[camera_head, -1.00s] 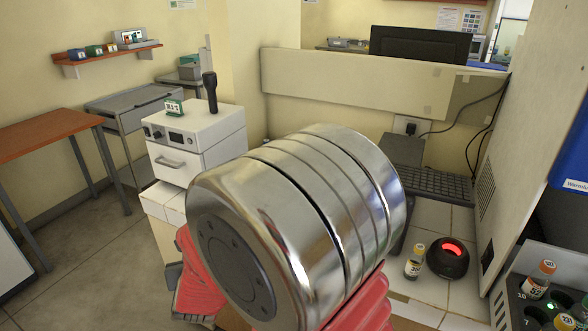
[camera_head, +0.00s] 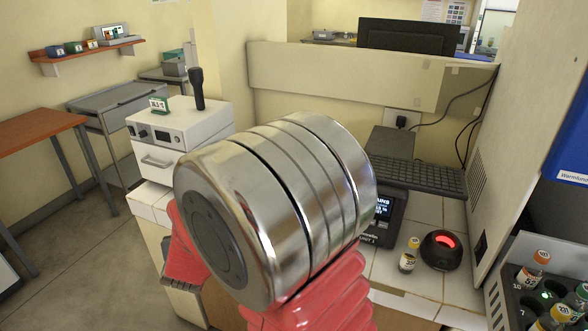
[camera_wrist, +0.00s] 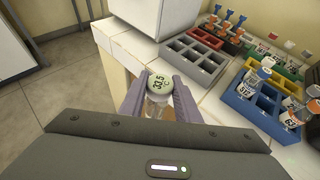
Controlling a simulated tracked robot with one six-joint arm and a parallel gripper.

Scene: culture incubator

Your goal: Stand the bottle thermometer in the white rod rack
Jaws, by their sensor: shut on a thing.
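The bottle thermometer (camera_wrist: 158,84) is a small clear bottle with a pale round top that reads 33.5 °C in the wrist view. My gripper (camera_wrist: 162,79) is shut on it, one grey finger on each side, and the top faces the camera. The bottle's lower part is partly hidden by its top. It is held beside the tiled bench edge, with the floor and a brown panel beyond. In the head view my arm hides the gripper and the thermometer. I cannot make out a white rod rack in either view.
Grey (camera_wrist: 188,62), red (camera_wrist: 205,37) and blue (camera_wrist: 250,107) racks stand on the tiled bench, the blue one holding bottles. In the head view a small bottle (camera_head: 409,256) and a black device with a red light (camera_head: 440,250) stand near a bottle tray (camera_head: 497,297).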

